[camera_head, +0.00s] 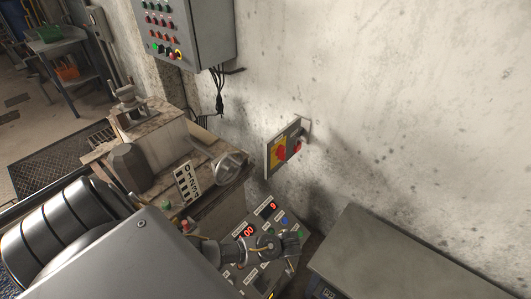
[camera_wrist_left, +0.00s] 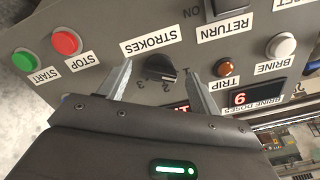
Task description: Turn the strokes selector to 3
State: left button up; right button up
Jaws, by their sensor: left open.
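The strokes selector (camera_wrist_left: 158,68) is a dark rotary knob on the grey control panel (camera_wrist_left: 110,18), beside an upside-down STROKES label. Numerals including 2 and 3 show beside the knob; I cannot tell which one it points at. My left gripper (camera_wrist_left: 157,72) is open, with one finger on each side of the knob. I cannot tell whether the fingers touch it. In the head view the panel (camera_head: 258,215) is at the bottom centre, and my left arm covers much of it. The selector is not clear there. My right gripper is not in view.
Close by on the panel are a red STOP button (camera_wrist_left: 66,43), a green START button (camera_wrist_left: 27,60), an amber TRIP lamp (camera_wrist_left: 226,67) and a white BRINE button (camera_wrist_left: 281,45). A red-and-yellow wall switch (camera_head: 281,151) and a grey bench (camera_head: 390,258) stand beyond.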

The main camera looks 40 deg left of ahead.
pick_arm(q)
jog(key=shift+a+f, duration=0.15)
jog(key=shift+f, duration=0.15)
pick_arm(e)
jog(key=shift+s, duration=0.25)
